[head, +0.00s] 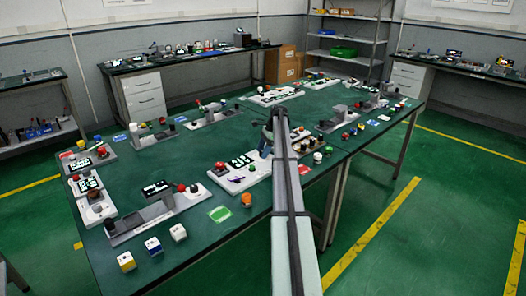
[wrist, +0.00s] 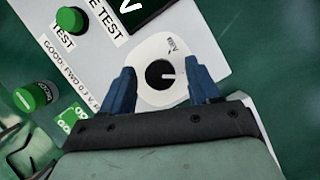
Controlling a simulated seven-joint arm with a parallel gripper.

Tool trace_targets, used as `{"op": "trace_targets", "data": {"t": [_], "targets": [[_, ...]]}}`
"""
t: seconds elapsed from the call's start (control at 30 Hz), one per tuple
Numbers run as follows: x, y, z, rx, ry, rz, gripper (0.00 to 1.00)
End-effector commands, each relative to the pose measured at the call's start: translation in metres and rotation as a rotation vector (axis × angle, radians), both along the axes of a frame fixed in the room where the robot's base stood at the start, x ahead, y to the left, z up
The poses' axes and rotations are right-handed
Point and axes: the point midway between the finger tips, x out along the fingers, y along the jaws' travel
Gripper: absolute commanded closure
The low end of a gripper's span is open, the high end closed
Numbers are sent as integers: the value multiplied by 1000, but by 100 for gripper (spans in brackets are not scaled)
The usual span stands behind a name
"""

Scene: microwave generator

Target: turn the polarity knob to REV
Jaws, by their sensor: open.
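The polarity knob (wrist: 153,75) is a black round knob with a white pointer mark, on a pale round plate in the wrist view. Its mark points to the right in that picture. A small label that seems to read REV (wrist: 173,46) sits above it, slightly right. My gripper (wrist: 162,70) is open, with one blue finger on each side of the knob and gaps between fingers and knob. In the head view my gripper (head: 267,141) is over the right end of the white panel (head: 229,183); my arm hides the knob there.
A green button (wrist: 70,19) marked TEST and a dark display (wrist: 142,8) share the panel. A green-topped cylinder (wrist: 35,96) and a green card (wrist: 73,118) lie beside it. In the head view, an orange cylinder (head: 246,200) stands near the panel on the green table (head: 190,258).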

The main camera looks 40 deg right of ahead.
Motion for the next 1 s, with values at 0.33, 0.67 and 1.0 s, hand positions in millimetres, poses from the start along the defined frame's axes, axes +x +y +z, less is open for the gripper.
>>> {"op": "trace_targets", "data": {"t": [0.33,0.67,1.0], "targets": [[0,0,-1,0,0,0,44],[0,0,-1,0,0,0,75],[1,0,-1,0,-1,4,95]]}}
